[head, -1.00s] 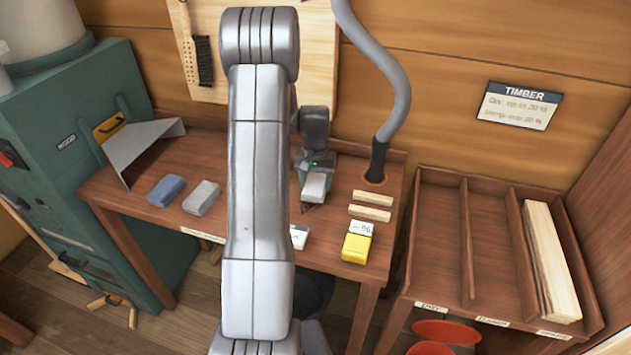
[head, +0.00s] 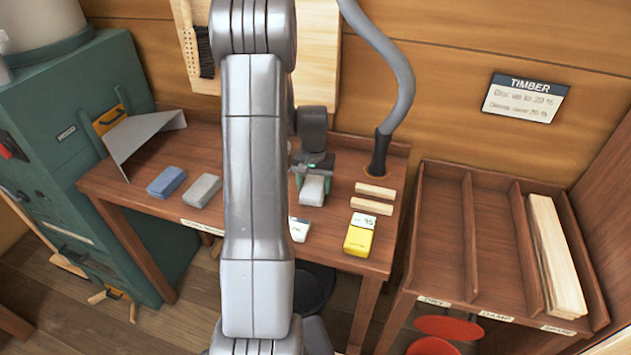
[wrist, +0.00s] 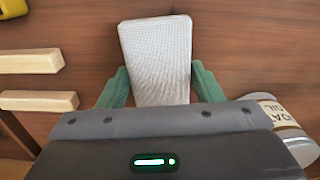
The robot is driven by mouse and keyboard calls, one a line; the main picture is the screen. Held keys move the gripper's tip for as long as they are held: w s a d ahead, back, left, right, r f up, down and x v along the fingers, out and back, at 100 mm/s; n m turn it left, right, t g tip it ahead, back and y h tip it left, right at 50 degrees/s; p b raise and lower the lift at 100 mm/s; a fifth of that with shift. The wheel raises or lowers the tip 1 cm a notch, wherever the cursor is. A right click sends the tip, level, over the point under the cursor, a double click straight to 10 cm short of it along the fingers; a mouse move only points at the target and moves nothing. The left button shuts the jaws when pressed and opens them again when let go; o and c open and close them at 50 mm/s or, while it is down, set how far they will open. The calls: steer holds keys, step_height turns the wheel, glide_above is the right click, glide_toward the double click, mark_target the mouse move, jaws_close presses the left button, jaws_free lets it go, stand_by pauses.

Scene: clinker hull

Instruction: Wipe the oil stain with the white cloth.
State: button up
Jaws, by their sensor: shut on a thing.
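The white cloth (head: 313,190) is a pale, folded pad on the brown bench, right of my arm in the head view. In the wrist view the white cloth (wrist: 158,60) has a fine woven texture and sticks out beyond the fingers. My gripper (head: 315,174) is shut on it, with a green finger on each side; it also shows in the wrist view (wrist: 158,88). The cloth is low over the bench, and I cannot tell whether it touches. I see no oil stain now; the cloth or my arm may hide it.
Two wooden strips (head: 371,206) and a yellow block (head: 359,238) lie right of the cloth. A blue block (head: 166,182) and a grey block (head: 203,190) lie left. An oil can (wrist: 280,115) stands close beside my gripper. A hose (head: 383,140) rises behind.

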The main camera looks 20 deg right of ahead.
mark_target(317, 177)
steer(key=shift+s+a+f+b, duration=0.1)
steer(key=shift+s+a+b, duration=0.3)
steer(key=shift+s+a, duration=0.4)
steer(key=shift+s+a+f+b, duration=0.1)
steer(key=shift+s+a+b, duration=0.35)
steer(key=shift+s, duration=0.5)
steer(key=shift+s+a+r, duration=0.15)
steer(key=shift+s+a, duration=0.75)
steer(key=shift+s, duration=0.2)
steer(key=shift+b, duration=0.35)
steer(key=shift+w+d+p, duration=0.25)
steer(key=shift+w+d, duration=0.75)
steer(key=shift+w, duration=0.3)
steer(key=shift+w+d+p, duration=0.2)
steer(key=shift+w+d, duration=0.75)
steer(key=shift+w, duration=0.3)
steer(key=shift+w+d, duration=0.65)
steer(key=shift+w, duration=0.2)
steer(key=shift+w+d, duration=0.6)
steer(key=shift+w, duration=0.2)
steer(key=shift+r+p, duration=1.9)
steer(key=shift+r, duration=1)
